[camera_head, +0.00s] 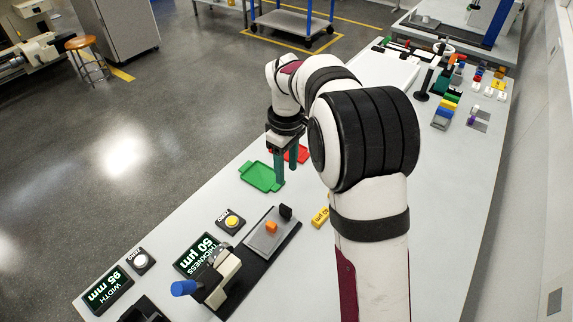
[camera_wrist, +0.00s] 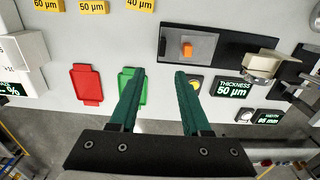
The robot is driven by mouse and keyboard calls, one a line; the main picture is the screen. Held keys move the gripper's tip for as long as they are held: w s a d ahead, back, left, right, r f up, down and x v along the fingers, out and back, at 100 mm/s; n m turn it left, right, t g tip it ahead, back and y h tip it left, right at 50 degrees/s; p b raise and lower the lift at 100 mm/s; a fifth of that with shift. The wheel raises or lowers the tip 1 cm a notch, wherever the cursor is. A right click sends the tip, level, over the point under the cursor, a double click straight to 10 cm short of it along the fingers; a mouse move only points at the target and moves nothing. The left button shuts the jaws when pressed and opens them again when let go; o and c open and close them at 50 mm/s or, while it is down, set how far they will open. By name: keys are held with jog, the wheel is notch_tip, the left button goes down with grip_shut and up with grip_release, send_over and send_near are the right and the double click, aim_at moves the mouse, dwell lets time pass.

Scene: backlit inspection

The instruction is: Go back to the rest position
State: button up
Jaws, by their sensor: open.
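My gripper (camera_head: 286,180) hangs fingers down over the table (camera_head: 300,240), beside the green tray (camera_head: 250,180) and in front of the red tray (camera_head: 302,151). In the wrist view my gripper (camera_wrist: 159,73) has its two green fingers spread apart with nothing between them. The left finger covers part of the green tray (camera_wrist: 126,75) there, and the red tray (camera_wrist: 88,85) lies further left. Both trays look empty where they show.
An orange block (camera_head: 271,227) sits on the grey plate of the thickness gauge; the thickness display (camera_head: 201,254) reads 50 µm. The width display (camera_head: 108,291) reads 95 mm. Yellow labels (camera_wrist: 92,7) lie along the table. Coloured blocks (camera_head: 445,110) stand at the far end.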

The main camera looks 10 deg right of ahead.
jog(key=shift+r, duration=0.25)
jog(key=s+r+m, duration=0.3)
jog(key=s+m, duration=0.1)
jog(key=s, duration=0.4)
jog(key=s+r+m, duration=0.3)
jog(key=s, duration=0.5)
jog(key=s+a+f+m+y, duration=0.1)
jog(key=s+m, duration=0.6)
jog(key=s, duration=0.8)
jog(key=shift+s+a+f+m+y, duration=0.2)
jog(key=shift+s+f+m+y, duration=0.15)
jog(key=shift+f, duration=0.35)
